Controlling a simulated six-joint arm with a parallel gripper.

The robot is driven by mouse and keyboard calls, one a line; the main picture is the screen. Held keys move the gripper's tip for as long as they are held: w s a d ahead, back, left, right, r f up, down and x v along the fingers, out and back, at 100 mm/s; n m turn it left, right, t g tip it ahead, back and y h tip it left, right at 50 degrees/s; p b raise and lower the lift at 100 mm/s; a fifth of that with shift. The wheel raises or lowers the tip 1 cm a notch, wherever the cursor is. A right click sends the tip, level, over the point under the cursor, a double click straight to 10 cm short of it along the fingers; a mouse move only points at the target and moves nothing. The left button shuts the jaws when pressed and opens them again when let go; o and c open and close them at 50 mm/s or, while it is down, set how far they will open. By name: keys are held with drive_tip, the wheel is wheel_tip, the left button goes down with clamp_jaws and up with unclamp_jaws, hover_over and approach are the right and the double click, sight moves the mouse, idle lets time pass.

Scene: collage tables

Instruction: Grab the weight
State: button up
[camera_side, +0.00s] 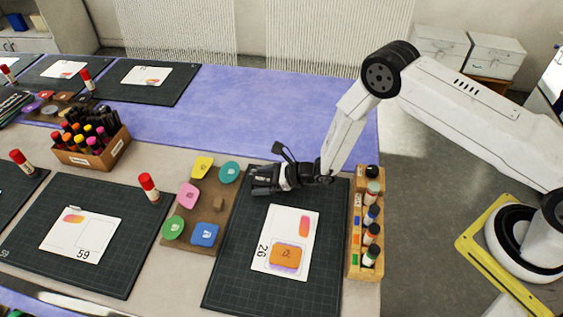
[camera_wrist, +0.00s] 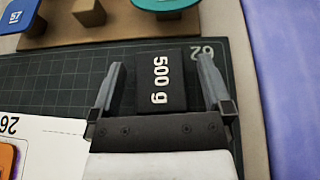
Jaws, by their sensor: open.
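The weight (camera_wrist: 161,82) is a black block marked "500 g" in white, lying on the dark cutting mat (camera_wrist: 70,82) near its edge. In the wrist view it sits between the two fingers of my gripper (camera_wrist: 160,62), with a narrow gap on each side. My gripper is open around it. In the side view my gripper (camera_side: 262,180) is low over the far end of the mat. There I cannot make out the weight apart from the dark gripper.
A brown board with coloured pieces (camera_side: 205,205) lies left of the mat. A white card (camera_side: 272,238) with an orange piece (camera_side: 285,256) on it lies nearer the front. A wooden rack of bottles (camera_side: 355,262) stands along the right edge.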

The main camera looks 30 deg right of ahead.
idle(0.3)
drive_tip(key=shift+r, duration=0.1)
clamp_jaws()
drive_tip(key=shift+w+r, duration=0.1)
drive_tip(key=shift+r, duration=1.05)
drive_tip(key=s+d+r, duration=0.4)
drive_tip(key=s+r, duration=0.6)
drive_tip(key=s, duration=0.3)
drive_tip(key=shift+s+d+r, duration=0.15)
drive_tip(key=shift+s+r, duration=0.05)
drive_tip(key=shift+r, duration=0.1)
